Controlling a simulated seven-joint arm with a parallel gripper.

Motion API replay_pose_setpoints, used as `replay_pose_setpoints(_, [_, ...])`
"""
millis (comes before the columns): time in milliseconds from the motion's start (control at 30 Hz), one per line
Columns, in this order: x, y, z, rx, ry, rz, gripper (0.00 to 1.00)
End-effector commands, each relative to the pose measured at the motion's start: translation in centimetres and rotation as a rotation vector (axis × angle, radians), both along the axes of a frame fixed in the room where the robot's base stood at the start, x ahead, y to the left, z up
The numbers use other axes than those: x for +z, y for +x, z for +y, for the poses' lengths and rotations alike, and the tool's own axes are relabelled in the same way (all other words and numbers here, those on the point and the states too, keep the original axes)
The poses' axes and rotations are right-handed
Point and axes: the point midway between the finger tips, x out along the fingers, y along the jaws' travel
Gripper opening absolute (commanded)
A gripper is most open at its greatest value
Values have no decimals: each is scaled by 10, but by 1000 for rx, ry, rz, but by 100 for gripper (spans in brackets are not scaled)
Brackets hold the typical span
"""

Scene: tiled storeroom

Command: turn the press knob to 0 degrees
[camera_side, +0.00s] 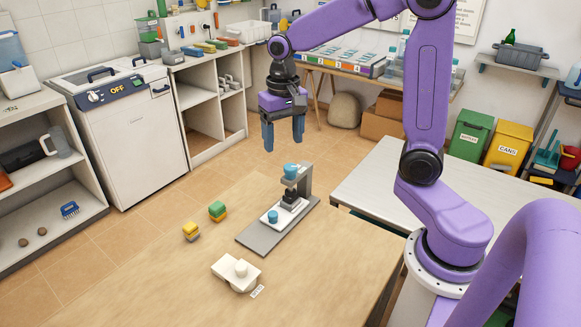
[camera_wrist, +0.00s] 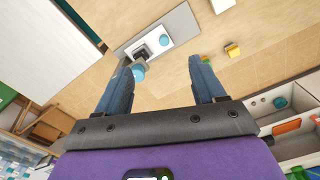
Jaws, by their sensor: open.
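The press (camera_side: 305,180) stands on a grey base plate (camera_side: 258,238) on the wooden table. A round blue knob (camera_side: 291,170) sits at its top; its angle cannot be read. A small blue piece (camera_side: 273,216) rests on the white pad below. My gripper (camera_side: 283,140) is open and empty, pointing down, above and beyond the press in the side view. In the wrist view, the blue knob (camera_wrist: 138,73) shows beside the left finger of my open gripper (camera_wrist: 162,66), apparently farther down; the press base (camera_wrist: 185,22) lies beyond.
A cream box with a round knob (camera_side: 240,268) and small label sits nearer the table's front. Green-and-yellow (camera_side: 217,211) and yellow-and-grey (camera_side: 191,231) blocks lie left of the press. A white table (camera_side: 380,175) stands right. The air around my gripper looks clear.

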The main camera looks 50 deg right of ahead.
Motion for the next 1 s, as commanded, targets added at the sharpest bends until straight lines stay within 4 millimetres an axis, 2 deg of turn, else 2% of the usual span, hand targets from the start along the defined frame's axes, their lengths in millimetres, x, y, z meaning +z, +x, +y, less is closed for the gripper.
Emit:
replay_pose_setpoints(100, [1, 24, -28, -194, 0, 2, 69])
replay_pose_setpoints(200, [1, 39, -53, -347, 0, 6, 69])
replay_pose_setpoints(433, [1, 57, -98, -596, 0, 9, 69])
replay_pose_setpoints(667, [-3, 60, -109, -659, 0, 10, 69])
replay_pose_setpoints(767, [-14, 59, -109, -658, 0, 14, 69])
replay_pose_setpoints(1000, [-56, 58, -109, -657, -1, 15, 69])
